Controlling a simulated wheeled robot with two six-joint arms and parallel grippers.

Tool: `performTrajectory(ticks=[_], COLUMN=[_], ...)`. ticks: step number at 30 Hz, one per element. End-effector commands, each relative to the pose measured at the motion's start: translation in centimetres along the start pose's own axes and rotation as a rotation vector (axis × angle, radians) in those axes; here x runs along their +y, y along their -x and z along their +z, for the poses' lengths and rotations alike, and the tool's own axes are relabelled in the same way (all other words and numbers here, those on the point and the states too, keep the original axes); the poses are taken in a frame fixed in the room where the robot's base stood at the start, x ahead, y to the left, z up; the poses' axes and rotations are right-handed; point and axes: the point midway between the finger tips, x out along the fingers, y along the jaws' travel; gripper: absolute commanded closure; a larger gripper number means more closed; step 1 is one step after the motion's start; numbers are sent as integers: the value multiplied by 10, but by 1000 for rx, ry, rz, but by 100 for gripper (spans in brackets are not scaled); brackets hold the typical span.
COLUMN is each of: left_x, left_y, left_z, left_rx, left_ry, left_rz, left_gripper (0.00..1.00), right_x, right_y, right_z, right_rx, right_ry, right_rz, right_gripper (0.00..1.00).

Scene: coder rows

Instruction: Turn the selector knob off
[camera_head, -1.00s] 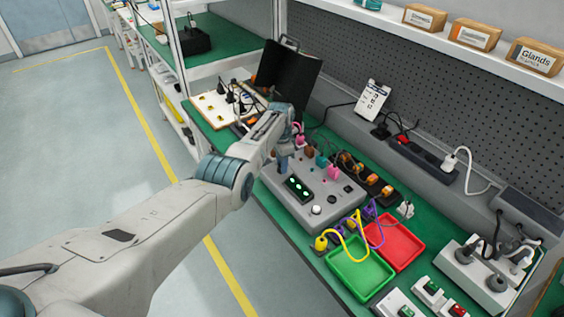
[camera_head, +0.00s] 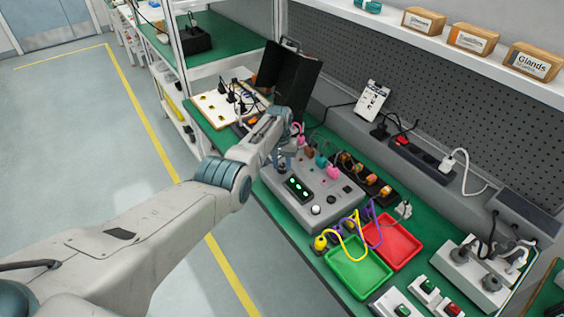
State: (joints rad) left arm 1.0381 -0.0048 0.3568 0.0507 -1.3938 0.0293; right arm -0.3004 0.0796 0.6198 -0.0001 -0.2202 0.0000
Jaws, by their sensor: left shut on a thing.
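A grey control box (camera_head: 328,190) stands on the green bench, with several coloured plugs along its back edge. A dark panel (camera_head: 298,188) with several lit green lights is on its top. A white round button (camera_head: 316,210) and a dark round one are near its front corner. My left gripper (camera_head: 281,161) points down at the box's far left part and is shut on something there. The selector knob is not clearly visible; the gripper and wrist cover that spot. My right gripper does not show.
A green tray (camera_head: 352,283) and a red tray (camera_head: 412,251) lie right of the box, with yellow and purple cables beside them. An open black case (camera_head: 289,80) stands behind my wrist. A row of orange-topped sockets (camera_head: 372,181) lies behind the box.

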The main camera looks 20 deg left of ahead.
Motion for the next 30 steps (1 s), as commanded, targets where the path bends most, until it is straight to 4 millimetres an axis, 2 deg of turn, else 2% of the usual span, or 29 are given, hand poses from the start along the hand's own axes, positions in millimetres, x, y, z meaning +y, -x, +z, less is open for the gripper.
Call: performTrajectory(ticks=[12,30], left_x=[0,0], left_y=[2,2], left_z=[0,-1], left_rx=[16,20], left_ry=[243,301], left_rz=[0,1], left_gripper=[93,93], right_x=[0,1], right_y=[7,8], right_z=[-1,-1], right_rx=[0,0], right_ry=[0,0], right_rz=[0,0], right_gripper=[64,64])
